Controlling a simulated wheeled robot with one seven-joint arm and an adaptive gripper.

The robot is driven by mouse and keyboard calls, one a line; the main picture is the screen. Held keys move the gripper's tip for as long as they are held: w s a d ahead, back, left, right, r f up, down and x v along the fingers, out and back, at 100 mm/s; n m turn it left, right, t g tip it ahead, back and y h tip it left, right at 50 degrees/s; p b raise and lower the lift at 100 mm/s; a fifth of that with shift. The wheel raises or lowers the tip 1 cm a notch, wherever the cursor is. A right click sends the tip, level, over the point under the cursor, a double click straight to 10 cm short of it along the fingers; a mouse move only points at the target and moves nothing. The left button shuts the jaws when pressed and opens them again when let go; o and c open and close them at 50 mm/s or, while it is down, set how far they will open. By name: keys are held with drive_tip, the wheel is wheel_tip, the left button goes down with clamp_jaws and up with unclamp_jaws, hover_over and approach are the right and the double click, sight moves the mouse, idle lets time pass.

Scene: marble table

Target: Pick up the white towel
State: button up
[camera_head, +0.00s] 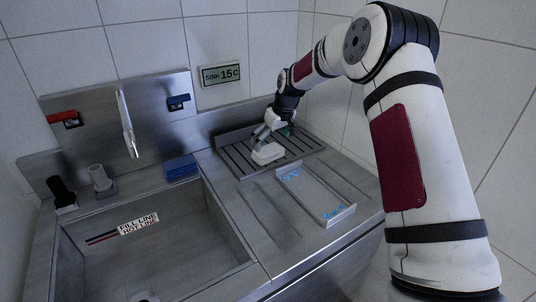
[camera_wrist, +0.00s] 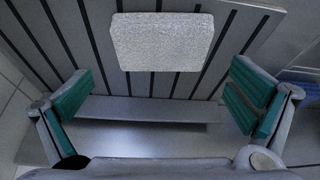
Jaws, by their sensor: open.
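The white towel (camera_wrist: 162,42) is a small, pale, speckled block-like pad lying on a dark-slatted grey rack. In the wrist view it lies at the top centre, ahead of the fingers and between their lines. In the head view the towel (camera_head: 268,153) sits on the rack's front part, just below my gripper (camera_head: 268,133). My gripper also shows in the wrist view (camera_wrist: 160,95), its two green-padded fingers spread wide on either side, with nothing between the pads. In the head view the fingers are small and partly hidden.
The slatted rack (camera_head: 233,162) has a raised back edge. A shallow tray with blue marks (camera_head: 335,214) lies in front of it. A sink basin (camera_head: 150,262), a blue sponge-like stack (camera_head: 181,168) and a faucet (camera_head: 127,125) are at left. Tiled walls stand close behind and right.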

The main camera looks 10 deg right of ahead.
sight(268, 149)
drive_tip(key=x, duration=0.5)
drive_tip(key=shift+s+f, duration=0.25)
drive_tip(key=shift+s, duration=0.05)
drive_tip(key=c, duration=0.9)
